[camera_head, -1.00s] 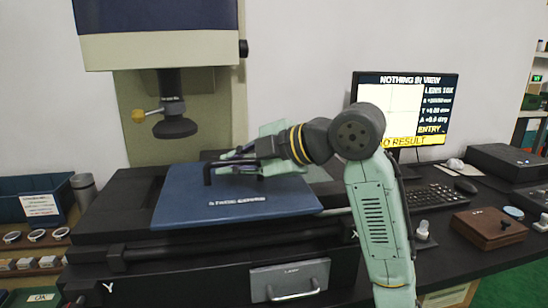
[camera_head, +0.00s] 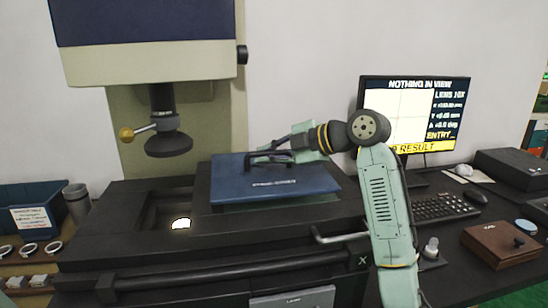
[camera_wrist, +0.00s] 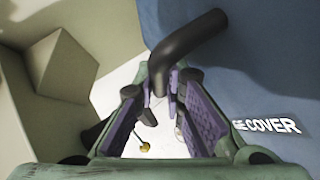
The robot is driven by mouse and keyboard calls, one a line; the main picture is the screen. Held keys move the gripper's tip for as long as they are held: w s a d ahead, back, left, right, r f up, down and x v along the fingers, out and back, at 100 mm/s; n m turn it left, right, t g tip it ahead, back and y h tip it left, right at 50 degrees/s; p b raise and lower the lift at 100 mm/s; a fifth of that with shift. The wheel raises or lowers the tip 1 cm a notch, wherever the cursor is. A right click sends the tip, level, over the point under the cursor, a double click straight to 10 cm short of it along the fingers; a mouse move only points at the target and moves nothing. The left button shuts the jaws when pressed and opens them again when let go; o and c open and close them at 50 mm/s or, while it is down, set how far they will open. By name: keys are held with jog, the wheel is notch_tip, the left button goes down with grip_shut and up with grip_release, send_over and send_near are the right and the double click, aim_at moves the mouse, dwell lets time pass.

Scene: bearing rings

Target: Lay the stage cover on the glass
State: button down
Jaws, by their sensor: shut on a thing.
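The stage cover (camera_head: 265,188) is a flat blue plate with white lettering and a black bar handle on top. It is over the right part of the black stage (camera_head: 120,235), right of the recessed opening. I cannot tell whether it touches the stage. A bright round patch shows on the glass (camera_head: 181,223) in the opening; the rest of the glass is dark or hidden by the cover. My gripper (camera_head: 262,156) is shut on the cover's handle. In the wrist view, the handle (camera_wrist: 190,37) runs between the purple finger pads, with the blue cover at right.
The lens column (camera_head: 168,143) with its brass knob hangs above the back left of the stage. A monitor (camera_head: 405,112), keyboard (camera_head: 447,207) and wooden box (camera_head: 503,243) are to the right. A blue bin (camera_head: 32,207) and grey cylinder (camera_head: 77,201) stand left.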

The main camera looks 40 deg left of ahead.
aim_at(274, 165)
jog(key=w, duration=0.2)
jog(key=shift+w+a+p, duration=0.3)
jog(key=shift+w, duration=0.1)
jog(key=shift+f+p, duration=0.45)
jog(key=shift+f, duration=1.4)
jog(key=c, duration=1.7)
grip_release()
jog(key=shift+f, duration=0.1)
jog(key=b+v, duration=0.3)
jog(key=v, duration=0.9)
